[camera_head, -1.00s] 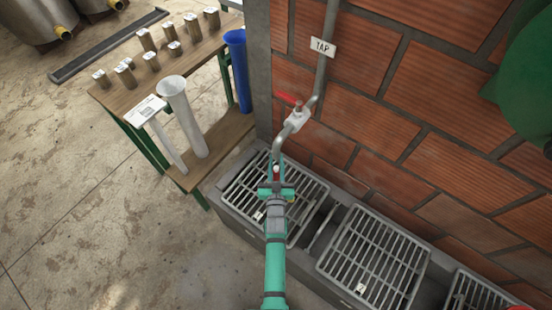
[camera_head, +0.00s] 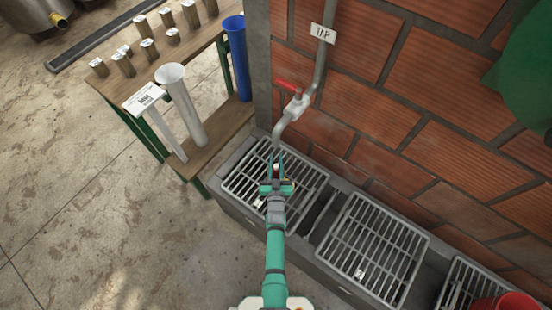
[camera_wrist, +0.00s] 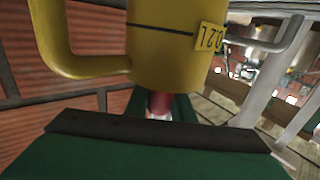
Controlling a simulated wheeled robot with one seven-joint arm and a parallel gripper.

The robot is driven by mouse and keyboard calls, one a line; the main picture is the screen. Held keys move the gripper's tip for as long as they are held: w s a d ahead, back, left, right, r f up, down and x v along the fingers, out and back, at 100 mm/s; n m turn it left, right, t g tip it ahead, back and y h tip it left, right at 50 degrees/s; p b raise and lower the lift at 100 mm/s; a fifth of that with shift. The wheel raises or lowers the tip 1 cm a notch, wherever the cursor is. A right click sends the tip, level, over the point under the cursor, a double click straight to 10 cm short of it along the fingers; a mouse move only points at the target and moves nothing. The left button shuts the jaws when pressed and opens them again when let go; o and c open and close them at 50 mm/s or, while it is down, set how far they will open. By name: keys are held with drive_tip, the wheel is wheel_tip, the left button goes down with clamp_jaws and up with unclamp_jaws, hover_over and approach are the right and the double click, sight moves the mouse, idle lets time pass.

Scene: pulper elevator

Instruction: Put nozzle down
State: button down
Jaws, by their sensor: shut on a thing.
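My gripper (camera_head: 276,172) is shut above the left grate, just below the tap spout. A small red piece with a white tip sits between its fingers, and it also shows in the wrist view. The yellow nozzle (camera_wrist: 170,45) fills the upper middle of the wrist view, close to the fingers. It has a thick body with a dark line, a curved handle on the left and a yellow tag with dark characters. The red piece meets its edge there. In the head view my gripper hides nearly all of the nozzle. I cannot tell whether it touches the grate.
The left grate (camera_head: 306,192) and the middle grate (camera_head: 373,249) cover a grey trough along the brick wall. The pipe with a red tap handle (camera_head: 286,86) stands close ahead. A wooden bench at the left holds several small containers and a white funnel tube (camera_head: 183,105).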

sight(276, 173)
drive_tip(key=shift+f, duration=0.1)
drive_tip(key=c, duration=1.4)
unclamp_jaws()
drive_tip(key=shift+c, duration=0.2)
drive_tip(key=shift+s, duration=5.05)
